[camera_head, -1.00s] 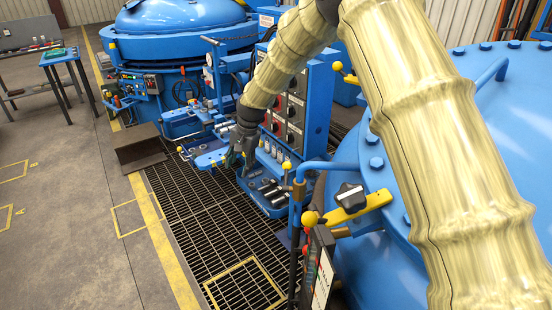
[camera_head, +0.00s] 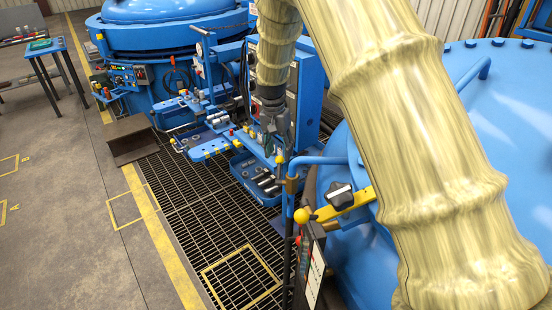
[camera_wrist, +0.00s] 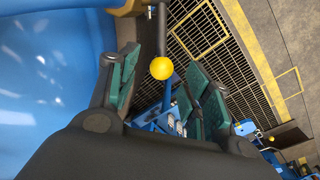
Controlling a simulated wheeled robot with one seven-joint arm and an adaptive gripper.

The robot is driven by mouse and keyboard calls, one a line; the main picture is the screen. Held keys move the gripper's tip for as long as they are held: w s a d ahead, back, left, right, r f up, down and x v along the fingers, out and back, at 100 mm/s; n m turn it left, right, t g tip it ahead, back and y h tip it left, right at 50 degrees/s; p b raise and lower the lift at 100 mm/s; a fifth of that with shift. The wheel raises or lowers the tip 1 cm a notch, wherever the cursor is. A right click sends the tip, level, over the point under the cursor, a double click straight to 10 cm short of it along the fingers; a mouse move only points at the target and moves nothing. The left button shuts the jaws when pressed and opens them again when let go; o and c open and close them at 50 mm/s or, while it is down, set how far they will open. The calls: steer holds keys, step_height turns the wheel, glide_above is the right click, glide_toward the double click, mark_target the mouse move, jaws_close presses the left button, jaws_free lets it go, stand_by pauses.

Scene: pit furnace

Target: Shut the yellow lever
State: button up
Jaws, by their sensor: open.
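My gripper (camera_head: 276,147) hangs pointing down, above and behind that ball in the head view. In the wrist view the green-padded fingers (camera_wrist: 160,95) are spread and empty. A yellow ball (camera_wrist: 161,68) on a dark rod shows in the gap between them, beyond the fingers; I cannot tell its distance. Part of a yellow-orange piece (camera_wrist: 130,8) shows at the top edge.
A blue pipe (camera_head: 318,160) and an upright post with another yellow ball (camera_head: 280,159) stand close to my gripper. The near blue vessel (camera_head: 510,120) fills the right. A blue tray of parts (camera_head: 255,175) lies below. The grating (camera_head: 195,215) is mostly clear.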

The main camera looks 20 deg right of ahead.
mark_target(280, 157)
steer(key=shift+s+d+f+p, duration=0.1)
steer(key=shift+f+p, duration=0.2)
steer(key=shift+f, duration=0.85)
steer(key=shift+s+f+p, duration=0.1)
steer(key=shift+f+p, duration=0.2)
steer(key=shift+f, duration=0.85)
steer(key=shift+w, duration=0.1)
jaws_close()
steer(key=shift+d, duration=0.1)
